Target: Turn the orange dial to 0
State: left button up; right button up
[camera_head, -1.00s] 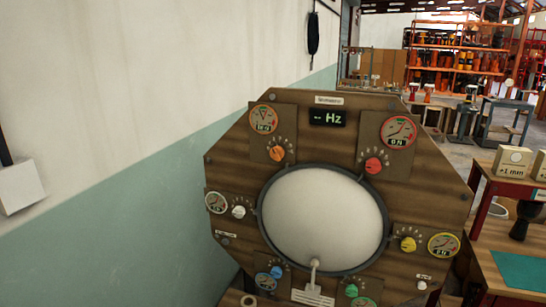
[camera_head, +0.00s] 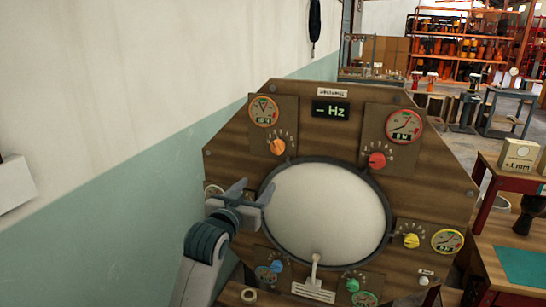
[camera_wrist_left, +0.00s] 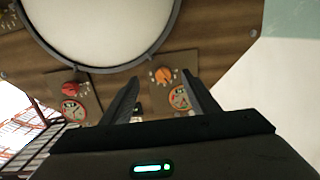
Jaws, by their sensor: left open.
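My left gripper (camera_head: 254,190) is open and empty, in front of the panel's left side, lower and to the left of the dial in the head view. In the left wrist view, which is upside down, the orange dial (camera_wrist_left: 166,75) shows between the two dark fingers (camera_wrist_left: 160,84), apart from them. Which number the dial points at is too small to tell. My right gripper is not in view.
A large white drumhead (camera_head: 325,212) fills the panel's middle. Red (camera_head: 376,160), yellow (camera_head: 411,241), blue (camera_head: 277,266) and green (camera_head: 352,285) knobs surround it. A white and green wall (camera_head: 120,170) stands at left. A red table (camera_head: 482,215) stands at right.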

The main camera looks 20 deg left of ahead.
aim_at(277, 149)
pick_arm(q)
jog(key=shift+t, duration=0.3)
jog(key=r, duration=0.2)
jog(key=s+r, duration=0.1)
jog(key=r, duration=0.1)
jog(key=shift+s+a, duration=0.1)
jog(key=w+p, duration=0.1)
jog(key=w, duration=0.4)
jog(key=w+p, duration=0.1)
jog(key=w, duration=0.4)
jog(key=w+p, duration=0.2)
jog(key=w, duration=0.3)
jog(key=shift+w+d, duration=0.3)
jog(key=shift+w, duration=0.05)
jog(key=shift+w+f+p, duration=0.1)
jog(key=shift+w+p, duration=0.2)
jog(key=shift+w, duration=0.6)
jog(key=c, duration=1)
